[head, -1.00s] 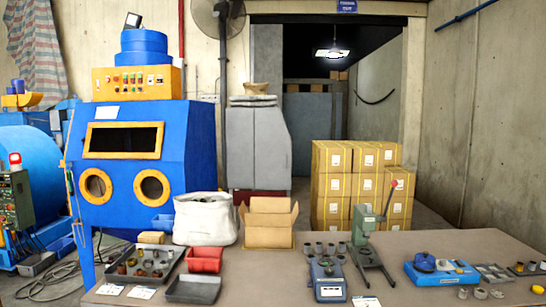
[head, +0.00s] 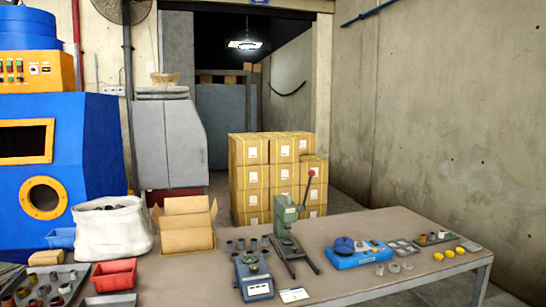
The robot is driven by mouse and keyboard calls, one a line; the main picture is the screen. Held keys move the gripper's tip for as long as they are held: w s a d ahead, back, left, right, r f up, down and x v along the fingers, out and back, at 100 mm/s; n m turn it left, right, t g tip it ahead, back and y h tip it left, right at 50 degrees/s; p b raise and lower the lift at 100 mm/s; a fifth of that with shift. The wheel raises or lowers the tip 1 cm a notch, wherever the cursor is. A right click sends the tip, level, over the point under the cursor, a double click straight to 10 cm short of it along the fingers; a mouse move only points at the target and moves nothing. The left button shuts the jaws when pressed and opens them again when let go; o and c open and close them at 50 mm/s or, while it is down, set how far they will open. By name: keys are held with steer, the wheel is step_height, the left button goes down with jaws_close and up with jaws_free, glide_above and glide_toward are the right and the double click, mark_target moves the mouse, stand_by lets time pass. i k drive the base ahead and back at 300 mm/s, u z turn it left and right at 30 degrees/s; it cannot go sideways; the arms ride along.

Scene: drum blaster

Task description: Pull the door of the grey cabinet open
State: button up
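The grey cabinet (head: 169,143) stands behind the table, left of the middle in the head view. It is a tall two-panel cabinet with a sloped right side, and its front looks closed. No handle can be made out at this size. Its lower part is partly hidden by the open cardboard box and the white sack. My gripper is not in view.
The brown table (head: 350,245) lies between me and the cabinet, holding a white sack (head: 112,228), cardboard box (head: 187,240), green press (head: 285,225) and blue device (head: 360,252). The blue blaster (head: 85,150) is left. Stacked cartons (head: 250,170) stand right of the cabinet. Floor shows right of the table.

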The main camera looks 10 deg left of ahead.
mark_target(187, 138)
steer(key=z, duration=1.35)
steer(key=i, duration=6.4)
steer(key=u, duration=2.45)
steer(key=i, duration=1.2)
steer(key=z, duration=0.05)
